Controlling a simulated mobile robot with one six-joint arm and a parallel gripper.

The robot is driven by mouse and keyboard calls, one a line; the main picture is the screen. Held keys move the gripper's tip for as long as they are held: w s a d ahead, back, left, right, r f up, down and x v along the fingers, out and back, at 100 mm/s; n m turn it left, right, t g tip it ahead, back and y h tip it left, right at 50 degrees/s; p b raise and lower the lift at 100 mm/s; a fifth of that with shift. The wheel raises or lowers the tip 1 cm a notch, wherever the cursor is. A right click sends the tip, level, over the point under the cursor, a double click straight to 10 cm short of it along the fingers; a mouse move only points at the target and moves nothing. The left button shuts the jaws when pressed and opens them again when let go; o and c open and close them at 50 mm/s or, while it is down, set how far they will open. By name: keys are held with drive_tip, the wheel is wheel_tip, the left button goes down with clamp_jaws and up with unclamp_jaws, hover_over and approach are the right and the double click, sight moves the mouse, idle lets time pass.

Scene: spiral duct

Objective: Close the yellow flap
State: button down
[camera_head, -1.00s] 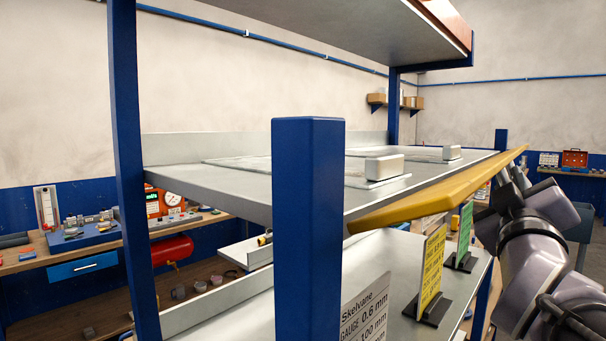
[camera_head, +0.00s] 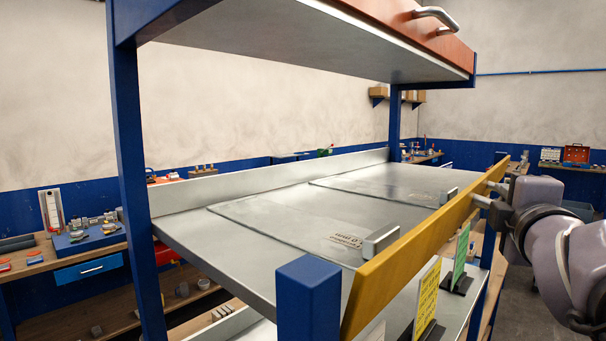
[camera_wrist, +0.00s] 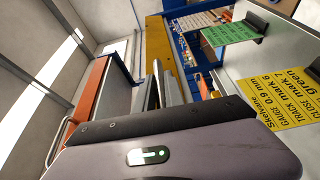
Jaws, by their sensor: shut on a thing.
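The yellow flap (camera_head: 425,240) is a long board along the front edge of the grey middle shelf (camera_head: 240,255). It looks raised on edge, its broad face showing, but its exact tilt is hard to judge. My gripper (camera_head: 485,193) is at the flap's far part, coming from the right, shut on its upper edge. In the wrist view, the flap (camera_wrist: 155,45) runs past my fingertips (camera_wrist: 157,85), which partly hide it.
Metal plates with pale blocks (camera_head: 380,243) lie on the shelf just behind the flap. A blue post (camera_head: 308,300) stands at the near corner. Yellow (camera_head: 427,295) and green (camera_head: 460,255) signs stand below. An orange-fronted upper shelf (camera_head: 440,35) hangs above.

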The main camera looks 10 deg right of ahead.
drive_tip(key=shift+w+a+r+n+g+p, duration=0.15)
drive_tip(key=shift+r+n+g+p, duration=0.1)
drive_tip(key=shift+n+p, duration=0.35)
drive_tip(key=shift+w+a+r+n+g+p, duration=0.15)
drive_tip(key=shift+r+n+p, duration=0.1)
drive_tip(key=shift+n+p, duration=0.3)
drive_tip(key=c, duration=1.4)
unclamp_jaws()
drive_tip(key=shift+w+a, duration=0.1)
drive_tip(key=shift+c, duration=0.2)
